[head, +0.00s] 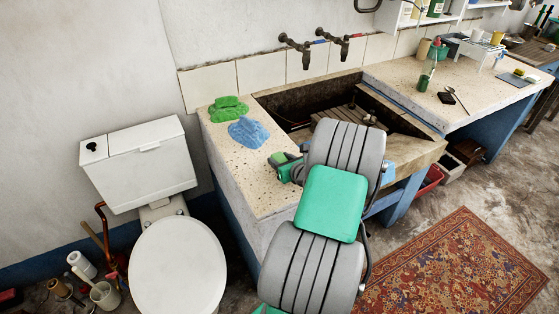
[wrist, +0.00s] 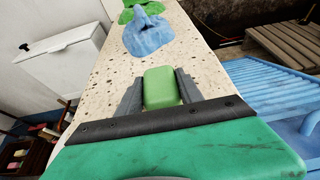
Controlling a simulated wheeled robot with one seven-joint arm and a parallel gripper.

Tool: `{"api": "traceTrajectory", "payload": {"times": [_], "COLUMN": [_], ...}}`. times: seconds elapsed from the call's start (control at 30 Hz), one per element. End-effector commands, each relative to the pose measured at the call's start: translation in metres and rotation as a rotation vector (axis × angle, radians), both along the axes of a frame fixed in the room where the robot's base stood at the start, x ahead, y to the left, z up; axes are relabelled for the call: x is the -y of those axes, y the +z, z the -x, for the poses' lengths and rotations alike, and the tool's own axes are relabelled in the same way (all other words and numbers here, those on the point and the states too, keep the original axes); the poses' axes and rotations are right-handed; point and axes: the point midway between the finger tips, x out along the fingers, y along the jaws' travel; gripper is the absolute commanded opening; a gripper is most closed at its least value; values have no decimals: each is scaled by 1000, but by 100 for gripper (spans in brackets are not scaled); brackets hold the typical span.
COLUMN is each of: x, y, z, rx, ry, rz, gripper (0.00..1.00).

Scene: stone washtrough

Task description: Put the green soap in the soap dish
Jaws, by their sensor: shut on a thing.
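My gripper (wrist: 160,91) is shut on the green soap (wrist: 162,86), a light green block with rounded edges held between the two grey fingers. They are over the speckled stone ledge; I cannot tell whether the soap touches it. In the head view my gripper (head: 284,164) is at the ledge left of the basin, partly hidden by my arm. I cannot make out the soap dish for certain; a small dark object (head: 446,98) lies on the right counter beside a green bottle.
A green cloth (head: 229,108) and a blue cloth (head: 248,132) lie on the ledge (head: 225,150). The basin with wooden slats (head: 345,117) is right of them. A blue ribbed rack (wrist: 270,88) is right of my gripper. A white toilet (head: 178,265) stands left.

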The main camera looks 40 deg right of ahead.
Motion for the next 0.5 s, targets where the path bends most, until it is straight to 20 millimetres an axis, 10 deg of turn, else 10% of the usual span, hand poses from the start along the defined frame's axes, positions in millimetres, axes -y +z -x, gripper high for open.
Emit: {"api": "traceTrajectory", "payload": {"times": [0.13, 0.17, 0.5], "x": [0, -1, -4], "y": [-4, -3, 0], "z": [0, 1, 2], "rx": [0, 0, 2], "ry": [0, 0, 0], "rz": [0, 0, 3], "gripper": [0, 46, 65]}}
